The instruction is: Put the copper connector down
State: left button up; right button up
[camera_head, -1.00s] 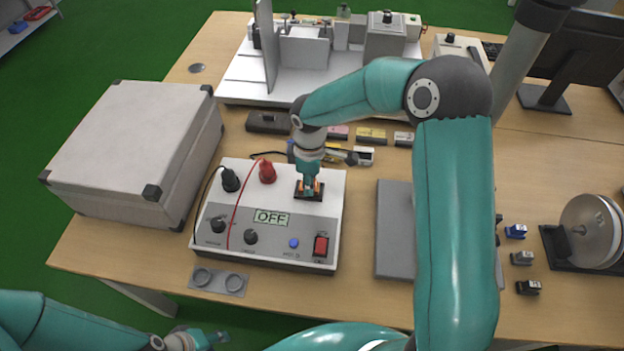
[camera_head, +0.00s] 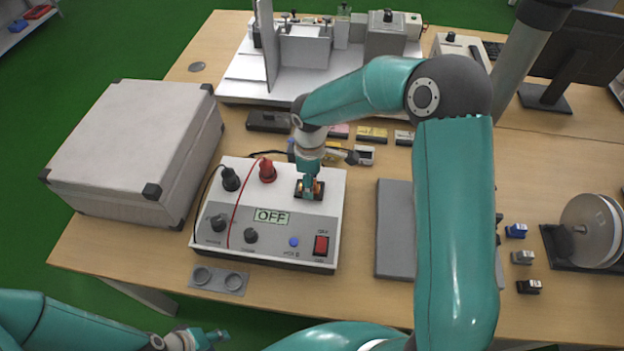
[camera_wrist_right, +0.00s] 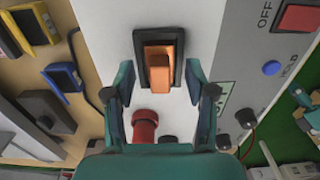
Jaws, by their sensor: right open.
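The copper connector (camera_wrist_right: 160,72) sits in a black socket (camera_wrist_right: 175,33) on top of the white and grey tester box (camera_head: 214,185). In the head view it is mostly hidden by my right gripper (camera_head: 309,187). In the right wrist view my right gripper (camera_wrist_right: 160,76) is open, with one finger on each side of the connector and a visible gap on both sides. My left gripper (camera_head: 212,338) is low at the bottom left of the head view, away from the box, and its jaw opening is too small to judge.
A red plug (camera_head: 267,171) and a black plug (camera_head: 230,179) stand on the tester beside the socket. The display reads OFF. A large grey case (camera_head: 135,140) stands to the left. A grey pad (camera_head: 394,230) lies to the right, partly behind my right arm.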

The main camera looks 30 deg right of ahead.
notch_tip(320, 180, up, 13)
jog(key=shift+f+b, duration=0.2)
jog(key=shift+b, duration=0.25)
dwell(0.3)
